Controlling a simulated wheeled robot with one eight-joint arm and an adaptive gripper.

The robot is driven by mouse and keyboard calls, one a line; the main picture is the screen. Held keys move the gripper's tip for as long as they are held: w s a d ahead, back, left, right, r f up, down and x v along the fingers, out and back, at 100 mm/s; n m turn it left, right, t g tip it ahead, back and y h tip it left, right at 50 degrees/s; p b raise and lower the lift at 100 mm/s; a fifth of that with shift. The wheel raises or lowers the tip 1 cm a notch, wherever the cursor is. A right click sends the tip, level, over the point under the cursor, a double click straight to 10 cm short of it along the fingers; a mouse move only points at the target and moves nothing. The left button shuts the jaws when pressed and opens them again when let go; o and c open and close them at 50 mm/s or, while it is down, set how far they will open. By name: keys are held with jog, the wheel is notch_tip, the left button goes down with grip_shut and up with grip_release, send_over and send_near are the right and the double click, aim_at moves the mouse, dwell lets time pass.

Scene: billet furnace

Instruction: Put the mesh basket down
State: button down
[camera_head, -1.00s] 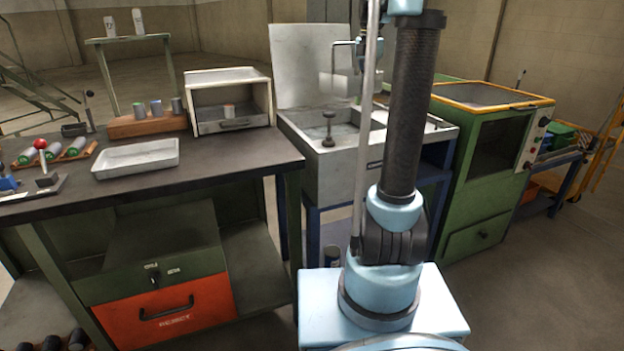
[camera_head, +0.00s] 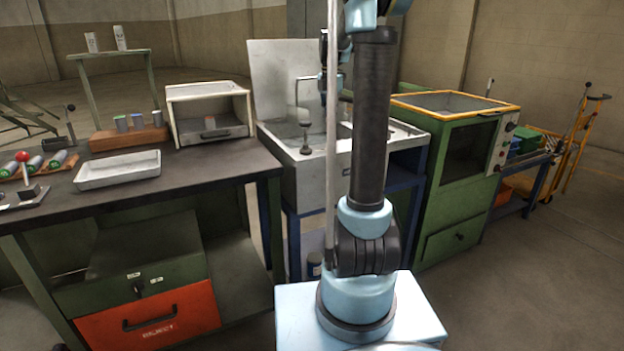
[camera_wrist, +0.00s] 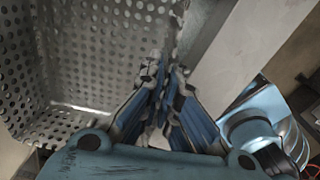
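The mesh basket (camera_wrist: 95,50) is grey perforated metal and fills the left of the wrist view, close to the camera. My gripper (camera_wrist: 165,72) has its fingers nearly together at the basket's right-hand side and appears shut on its edge; the exact contact is hidden by the fingers. In the head view I cannot make out the basket, and my arm's far end is cut off or hidden behind my column.
A grey sink (camera_head: 310,180) stands behind my arm. The dark workbench (camera_head: 200,170) at left holds a pale tray (camera_head: 118,170), a cylinder rack (camera_head: 128,139) and an open-front box (camera_head: 208,112). A green furnace cabinet (camera_head: 455,205) stands at right. Floor at far right is clear.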

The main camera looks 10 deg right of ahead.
jog(key=a+f, duration=0.1)
jog(key=f, duration=0.7)
jog(key=a+f+m, duration=0.1)
jog(key=f, duration=0.7)
jog(key=w+a+f+m, duration=0.1)
jog(key=f, duration=0.7)
jog(key=shift+f, duration=0.35)
jog(key=c, duration=2.2)
grip_release()
jog(key=o, duration=0.4)
notch_tip(320, 180, up, 12)
